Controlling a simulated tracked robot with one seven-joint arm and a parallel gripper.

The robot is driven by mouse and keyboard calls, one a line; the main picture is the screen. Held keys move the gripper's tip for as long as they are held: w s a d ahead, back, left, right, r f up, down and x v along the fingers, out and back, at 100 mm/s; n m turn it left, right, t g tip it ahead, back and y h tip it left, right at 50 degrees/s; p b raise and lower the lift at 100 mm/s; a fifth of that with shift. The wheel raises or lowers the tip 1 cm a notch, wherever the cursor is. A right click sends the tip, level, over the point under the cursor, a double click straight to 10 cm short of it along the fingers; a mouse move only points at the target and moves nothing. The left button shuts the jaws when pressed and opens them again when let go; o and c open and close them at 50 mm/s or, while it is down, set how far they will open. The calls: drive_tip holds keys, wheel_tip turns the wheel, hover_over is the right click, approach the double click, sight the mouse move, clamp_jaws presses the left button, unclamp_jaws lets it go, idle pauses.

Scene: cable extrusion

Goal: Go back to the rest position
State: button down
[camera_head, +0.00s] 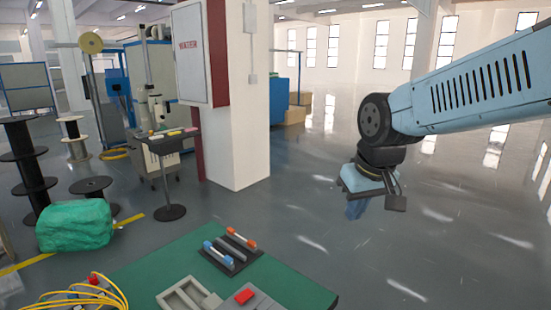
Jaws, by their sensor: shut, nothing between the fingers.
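My blue arm reaches in from the right edge, raised over open floor. My gripper (358,208) hangs below the dark wrist joint, pointing down. It is small in the picture, shut, and nothing shows in it. It is apart from the green-topped table (150,262), beyond its right end and above it in the picture.
A white pillar (245,130) and small stand (168,145) are behind. Floor around the gripper is clear.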

drive_tip(key=s+d+r+m+t+h, duration=0.1)
drive_tip(key=s+d+r+m+t, duration=0.1)
drive_tip(key=s+d, duration=0.5)
drive_tip(key=shift+s+d+r+m, duration=0.2)
drive_tip(key=shift+s+r+m, duration=0.1)
drive_tip(key=shift+r+m, duration=0.4)
